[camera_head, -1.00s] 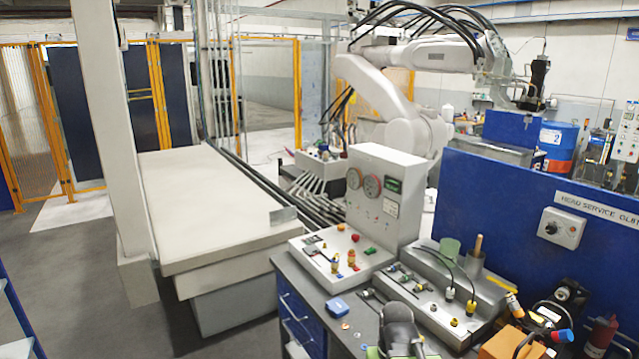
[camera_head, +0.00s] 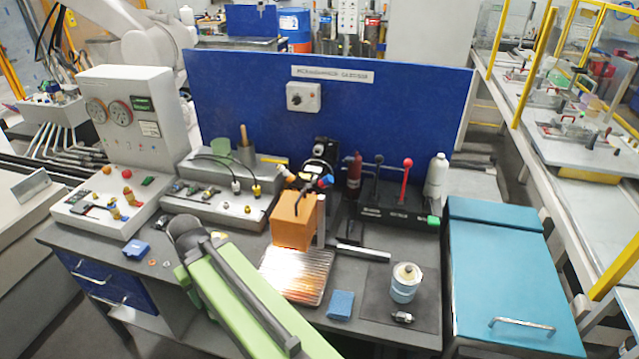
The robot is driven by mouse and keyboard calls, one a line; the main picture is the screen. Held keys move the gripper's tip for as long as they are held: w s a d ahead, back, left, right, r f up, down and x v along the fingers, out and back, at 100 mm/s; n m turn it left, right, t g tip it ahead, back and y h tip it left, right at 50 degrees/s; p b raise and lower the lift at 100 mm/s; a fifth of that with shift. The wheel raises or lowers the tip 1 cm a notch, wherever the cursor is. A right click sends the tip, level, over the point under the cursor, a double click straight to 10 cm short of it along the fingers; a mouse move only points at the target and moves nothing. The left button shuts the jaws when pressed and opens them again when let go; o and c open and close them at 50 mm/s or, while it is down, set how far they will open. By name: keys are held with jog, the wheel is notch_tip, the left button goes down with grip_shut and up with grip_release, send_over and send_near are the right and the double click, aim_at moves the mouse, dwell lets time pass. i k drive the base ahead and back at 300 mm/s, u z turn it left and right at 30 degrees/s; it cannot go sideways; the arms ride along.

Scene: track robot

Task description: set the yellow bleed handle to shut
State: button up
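Two small yellow-orange fittings stand on the sloping front of the grey gauge panel, one nearer the front (camera_head: 115,214) and one farther back (camera_head: 128,199). I cannot tell for sure whether either is the bleed handle, or how a handle is turned. Smaller yellow ends also show on the grey fitting tray (camera_head: 200,205), too small to read. My green arm link, with a dark grey joint at its upper end, reaches over the bench's front edge, right of the panel. My gripper does not show in this view.
An orange block (camera_head: 294,222), a ribbed metal plate (camera_head: 296,275), a black lever box (camera_head: 385,212), a white-blue can (camera_head: 405,284) and a blue sponge (camera_head: 341,305) crowd the bench (camera_head: 345,338). A blue screen (camera_head: 400,100) stands behind. A teal cabinet (camera_head: 510,285) is at right.

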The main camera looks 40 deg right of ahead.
aim_at(285, 162)
jog(key=k, duration=1.25)
jog(key=u, duration=0.65)
jog(key=i, duration=1.9)
jog(key=u, duration=0.3)
